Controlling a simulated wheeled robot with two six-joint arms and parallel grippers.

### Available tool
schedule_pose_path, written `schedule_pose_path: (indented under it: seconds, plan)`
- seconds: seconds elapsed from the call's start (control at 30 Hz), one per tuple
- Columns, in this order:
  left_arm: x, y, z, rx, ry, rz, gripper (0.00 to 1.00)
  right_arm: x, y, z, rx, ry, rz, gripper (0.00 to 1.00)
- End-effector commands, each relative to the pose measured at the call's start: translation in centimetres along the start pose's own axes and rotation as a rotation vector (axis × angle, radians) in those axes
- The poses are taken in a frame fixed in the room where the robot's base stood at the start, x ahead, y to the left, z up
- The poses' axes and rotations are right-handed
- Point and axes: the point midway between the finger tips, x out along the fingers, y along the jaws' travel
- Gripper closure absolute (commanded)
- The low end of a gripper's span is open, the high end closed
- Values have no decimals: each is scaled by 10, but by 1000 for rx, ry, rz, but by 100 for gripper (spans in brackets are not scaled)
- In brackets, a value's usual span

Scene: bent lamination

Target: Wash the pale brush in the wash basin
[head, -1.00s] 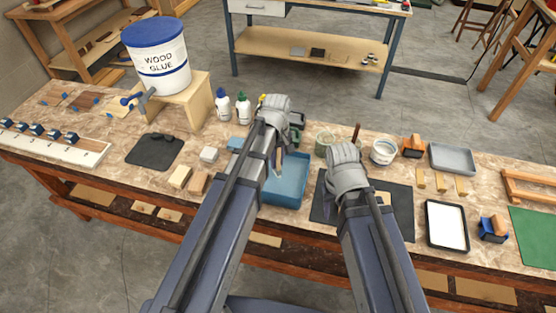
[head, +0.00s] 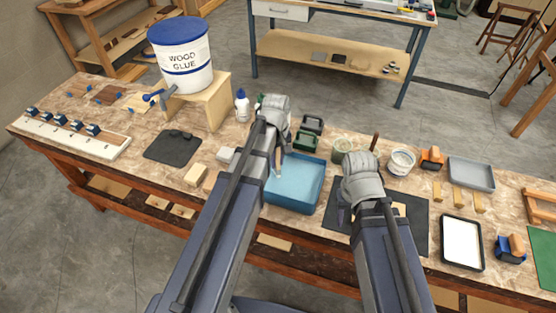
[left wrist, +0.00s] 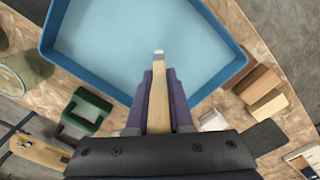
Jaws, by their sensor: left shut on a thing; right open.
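The pale brush (left wrist: 158,100) has a light wooden handle and a metal band near its far end. My left gripper (left wrist: 159,92) is shut on its handle, and the brush points out over the basin. The bristles are hard to make out. The blue wash basin (head: 312,190) stands in the middle of the bench; it also fills the upper left wrist view (left wrist: 105,50). In the head view my left gripper (head: 279,166) is over the basin's left part, mostly hidden by its wrist. My right gripper (head: 347,211) is open above the dark mat, partly hidden by its arm.
A wood glue bucket (head: 182,55) stands on a wooden stand at the back left. Behind the right arm are a jar (head: 342,150) and a white tub (head: 401,160). Wooden blocks (head: 196,174) lie left of the basin. Green-and-black items (head: 308,132) lie behind it.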

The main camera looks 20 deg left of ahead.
Motion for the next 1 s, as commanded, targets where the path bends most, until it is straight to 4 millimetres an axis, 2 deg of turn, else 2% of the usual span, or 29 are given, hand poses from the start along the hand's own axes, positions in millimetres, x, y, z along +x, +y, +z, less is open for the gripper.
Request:
schedule_pose_path:
  seconds: [0.7,1.0]
  plan:
    - [0,38,38,2,0,0,100,0,0,0,0,0,0,50]
    - [0,43,43,0,0,0,100,0,0,0,0,0,0,50]
